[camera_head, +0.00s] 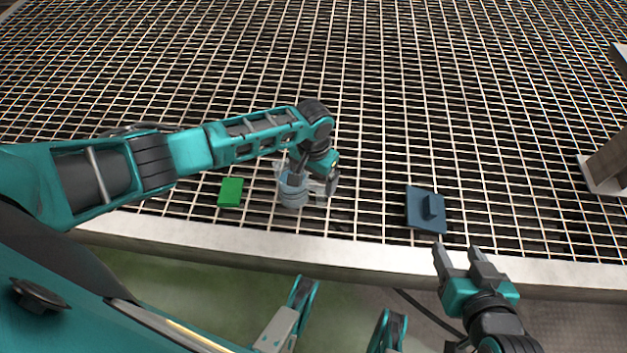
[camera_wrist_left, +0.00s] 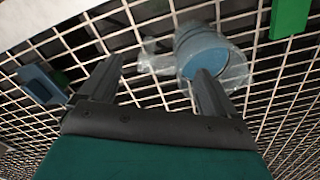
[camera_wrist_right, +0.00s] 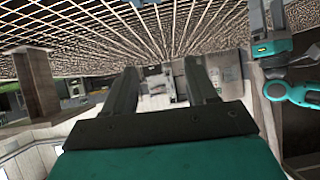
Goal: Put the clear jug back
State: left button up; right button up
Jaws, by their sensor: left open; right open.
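The clear jug (camera_head: 292,194) stands on the metal grating near its front edge, with something blue-grey showing through its wall. In the left wrist view the jug (camera_wrist_left: 212,52) lies beyond the fingertips, its handle (camera_wrist_left: 155,58) on the left side. My left gripper (camera_head: 326,180) is open at the jug, with one finger overlapping the jug's body in the wrist view; I cannot tell whether they touch. My right gripper (camera_head: 456,250) is open and empty at the grating's front edge, below the blue plate.
A green block (camera_head: 230,192) lies left of the jug. A blue plate with a raised knob (camera_head: 426,209) lies to the right. A brown post (camera_head: 608,160) stands at the far right. The grating (camera_head: 400,90) behind is clear.

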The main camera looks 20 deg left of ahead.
pick_arm(q)
notch_tip(320, 180, up, 7)
jog(key=p, duration=0.2)
jog(key=s+d+f+m+t+h, duration=0.1)
jog(key=s+d+f+t+h, duration=0.1)
jog(key=s+d+t+h, duration=0.45)
jog(key=s+a+r+t+y, duration=0.3)
jog(key=s+a+r+t, duration=0.1)
jog(key=s+r, duration=0.3)
jog(key=shift+a+n, duration=0.3)
jog(key=shift+n, duration=0.1)
jog(key=shift+r+y, duration=0.1)
jog(key=shift+y, duration=0.15)
